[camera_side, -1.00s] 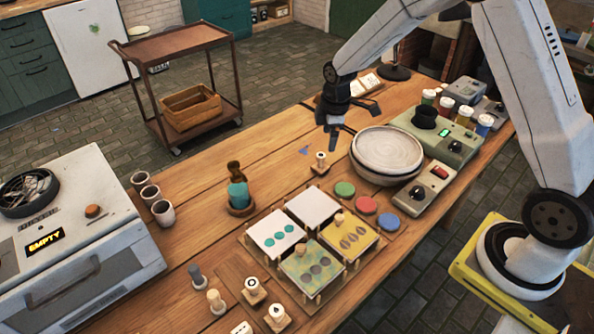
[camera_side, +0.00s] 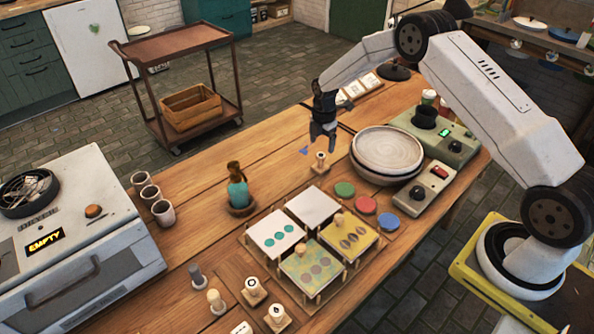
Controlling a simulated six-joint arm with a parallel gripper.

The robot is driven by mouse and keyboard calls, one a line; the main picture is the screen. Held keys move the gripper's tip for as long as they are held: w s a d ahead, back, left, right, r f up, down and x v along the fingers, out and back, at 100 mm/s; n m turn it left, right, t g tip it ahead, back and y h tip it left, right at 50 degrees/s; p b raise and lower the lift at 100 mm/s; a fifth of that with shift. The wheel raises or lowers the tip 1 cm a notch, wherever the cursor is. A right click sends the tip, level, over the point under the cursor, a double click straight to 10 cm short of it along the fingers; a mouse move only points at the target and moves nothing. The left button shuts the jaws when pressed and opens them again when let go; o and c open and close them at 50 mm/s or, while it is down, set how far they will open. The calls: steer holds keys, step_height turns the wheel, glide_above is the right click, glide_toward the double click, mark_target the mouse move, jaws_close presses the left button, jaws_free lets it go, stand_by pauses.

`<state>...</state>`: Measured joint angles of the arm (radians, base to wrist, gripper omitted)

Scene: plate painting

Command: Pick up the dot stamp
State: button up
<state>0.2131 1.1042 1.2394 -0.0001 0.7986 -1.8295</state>
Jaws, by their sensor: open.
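A small wooden stamp (camera_side: 320,163) with a dark round mark on its top stands upright on the table, left of the stacked bowls. It looks like the dot stamp, though the mark is too small to be sure. My gripper (camera_side: 322,142) is open and empty, pointing down, just above this stamp in the picture. I see a small gap between fingertips and stamp. Another stamp with a round mark (camera_side: 254,291) and a stamp with a drop-like mark (camera_side: 276,318) stand at the front, below the plate rack.
Stacked pale bowls (camera_side: 387,152) stand close right of the stamp. The rack of painted tiles (camera_side: 313,208) and red, green and blue discs (camera_side: 366,205) lie in front. A teal bottle (camera_side: 238,192) stands left. The table behind is fairly clear.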

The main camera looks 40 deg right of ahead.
mark_target(321, 155)
steer(key=shift+f, duration=1.25)
steer(key=shift+a+f, duration=0.1)
steer(key=shift+f, duration=2.45)
jaws_close()
steer(key=shift+r, duration=0.15)
